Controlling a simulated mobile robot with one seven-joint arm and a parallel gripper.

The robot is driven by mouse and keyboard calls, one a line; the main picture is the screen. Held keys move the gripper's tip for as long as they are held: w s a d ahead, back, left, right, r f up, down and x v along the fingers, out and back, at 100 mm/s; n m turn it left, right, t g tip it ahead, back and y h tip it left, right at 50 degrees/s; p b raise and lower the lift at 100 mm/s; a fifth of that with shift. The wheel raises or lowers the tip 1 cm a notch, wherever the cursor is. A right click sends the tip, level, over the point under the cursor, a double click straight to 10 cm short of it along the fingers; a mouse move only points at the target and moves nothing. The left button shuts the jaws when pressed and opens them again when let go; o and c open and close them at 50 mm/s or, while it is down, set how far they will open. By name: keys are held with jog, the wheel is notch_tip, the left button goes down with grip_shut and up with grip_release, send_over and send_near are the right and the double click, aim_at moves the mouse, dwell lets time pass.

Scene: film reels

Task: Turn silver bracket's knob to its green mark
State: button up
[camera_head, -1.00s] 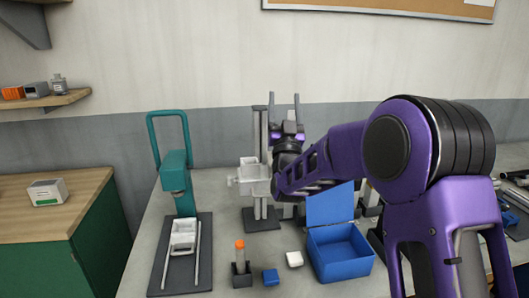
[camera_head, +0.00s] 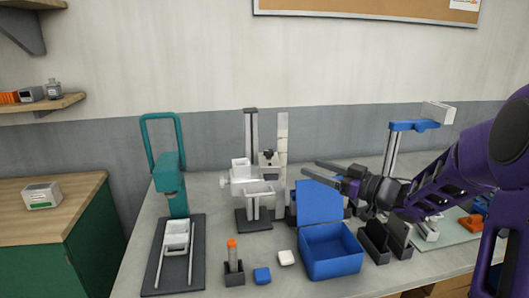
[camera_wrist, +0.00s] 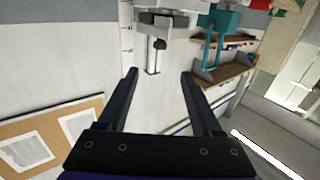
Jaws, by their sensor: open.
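A silver bracket (camera_head: 282,135) stands upright on the bench beside a black-and-silver post. A small black knob (camera_head: 268,155) shows at its left side. I cannot make out a green mark. My gripper (camera_head: 317,169) is open and empty, to the right of the bracket, with its fingers pointing left toward it and a gap between. In the wrist view my open gripper (camera_wrist: 160,73) frames a dark knob-like part (camera_wrist: 159,44) on a pale fixture beyond the fingertips; I cannot tell whether they touch.
An open blue box (camera_head: 332,262) stands in front of the bracket. A teal press (camera_head: 170,180) is at left. An orange-topped holder (camera_head: 233,262), a blue block (camera_head: 262,275) and a white block (camera_head: 286,258) lie at the front. A blue-armed stand (camera_head: 412,126) rises at right.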

aim_at(273, 152)
jog(key=x, duration=1.7)
jog(key=shift+d, duration=0.1)
grip_shut()
